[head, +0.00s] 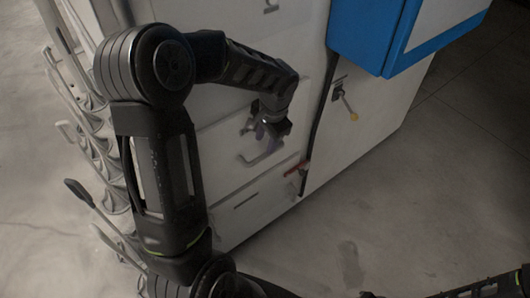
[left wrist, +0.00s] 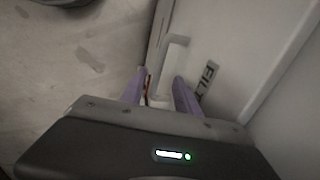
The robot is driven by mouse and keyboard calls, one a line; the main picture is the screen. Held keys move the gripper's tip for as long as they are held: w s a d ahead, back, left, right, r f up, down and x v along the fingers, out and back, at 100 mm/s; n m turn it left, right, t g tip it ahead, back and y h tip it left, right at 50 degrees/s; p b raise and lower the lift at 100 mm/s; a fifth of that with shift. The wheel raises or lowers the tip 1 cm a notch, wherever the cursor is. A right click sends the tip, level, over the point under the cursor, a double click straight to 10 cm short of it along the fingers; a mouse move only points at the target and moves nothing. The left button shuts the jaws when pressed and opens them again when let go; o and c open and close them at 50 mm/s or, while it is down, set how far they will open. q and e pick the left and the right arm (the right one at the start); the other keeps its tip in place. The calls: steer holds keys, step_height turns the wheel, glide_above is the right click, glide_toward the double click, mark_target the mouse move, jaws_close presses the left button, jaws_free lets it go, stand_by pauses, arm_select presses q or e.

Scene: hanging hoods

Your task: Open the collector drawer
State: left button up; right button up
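A white cabinet front (head: 225,165) has a pale bar handle (head: 246,158) on its drawer-like panel. My left gripper (head: 268,137) is right at this handle, above its right part. In the left wrist view the two purple fingers (left wrist: 160,92) stand apart, with the pale handle (left wrist: 176,52) running ahead of and partly between them. I cannot tell if they touch it. Which panel is the collector drawer is not readable. My right gripper is not visible; only dark arm parts show at bottom right.
A blue box (head: 370,35) juts out at the top right. Hooks and hoods (head: 90,150) line the left side. Floor at front right (head: 370,220) is clear.

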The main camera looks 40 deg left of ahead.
mark_target(262, 156)
arm_select(q)
steer(key=f, duration=0.2)
steer(key=a+f, duration=0.1)
steer(key=f, duration=0.4)
steer(key=shift+w+a+f, duration=0.15)
steer(key=shift+w+f, duration=0.05)
steer(key=shift+f, duration=0.05)
steer(key=shift+c, duration=0.4)
jaws_close()
stand_by(0.8)
